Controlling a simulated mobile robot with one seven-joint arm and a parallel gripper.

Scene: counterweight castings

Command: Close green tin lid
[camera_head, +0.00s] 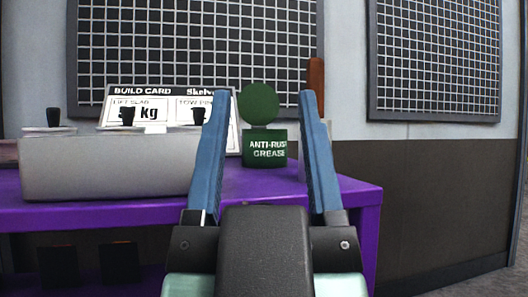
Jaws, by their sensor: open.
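The green tin (264,150), lettered "ANTI-RUST GREASE", stands upright on the purple table. Its round green lid (258,104) stands up on edge above the tin, facing me, so the tin is open. My gripper (262,105) is open and empty, with its two blue fingers on either side of the tin and lid in the picture. The fingers look nearer to me than the tin, and neither visibly touches it. The inside of the tin is hidden.
A grey box (105,168) with black knobs on top stands left of the tin on the purple table (345,188). Behind it leans a build card (150,95). A brown upright handle (316,76) stands behind the right finger. Wall grids hang behind.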

